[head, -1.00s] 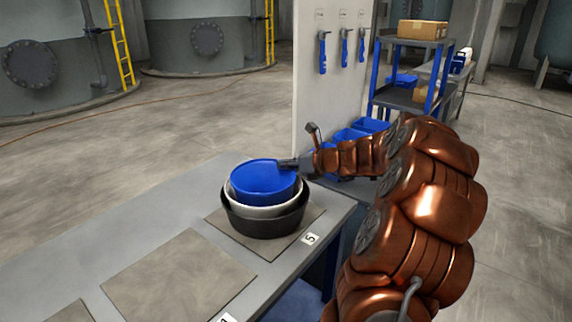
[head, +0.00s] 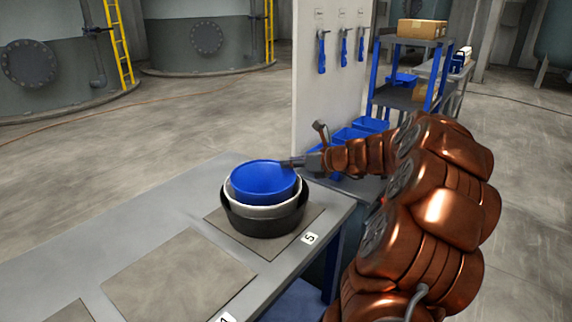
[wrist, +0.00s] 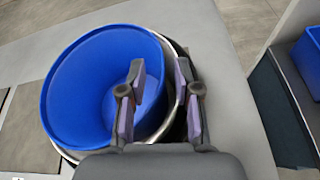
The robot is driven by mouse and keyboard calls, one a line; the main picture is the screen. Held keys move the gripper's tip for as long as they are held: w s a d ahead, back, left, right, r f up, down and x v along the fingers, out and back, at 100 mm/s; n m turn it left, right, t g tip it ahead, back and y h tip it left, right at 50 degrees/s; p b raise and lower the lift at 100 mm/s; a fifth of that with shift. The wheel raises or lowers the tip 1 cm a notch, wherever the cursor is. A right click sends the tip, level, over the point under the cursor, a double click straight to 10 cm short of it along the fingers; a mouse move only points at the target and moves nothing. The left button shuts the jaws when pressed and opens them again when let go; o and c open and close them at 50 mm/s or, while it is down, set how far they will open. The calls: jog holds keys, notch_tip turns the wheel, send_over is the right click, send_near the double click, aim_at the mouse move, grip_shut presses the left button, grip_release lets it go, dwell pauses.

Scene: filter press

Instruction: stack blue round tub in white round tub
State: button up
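The blue round tub (head: 262,180) sits inside the white round tub (head: 264,211), its rim standing above the white rim. The white tub is itself inside a black round tub (head: 262,225) on a square mat. The blue tub (wrist: 75,85) fills much of the wrist view and hides most of the white tub. My gripper (head: 286,163) is at the right side of the blue rim. In the wrist view my gripper (wrist: 160,70) has its fingers apart, one over the tub's inside and one outside, with visible gaps beside the wall.
The stack stands near the right edge of the grey table (head: 165,205). An empty mat (head: 178,277) lies to its left. A white panel with blue-handled tools (head: 322,52) and blue bins (head: 350,135) are behind. A shelf (head: 415,95) stands farther back.

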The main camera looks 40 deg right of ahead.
jog(key=v, duration=0.9)
jog(key=shift+s, duration=0.2)
jog(key=shift+r, duration=0.15)
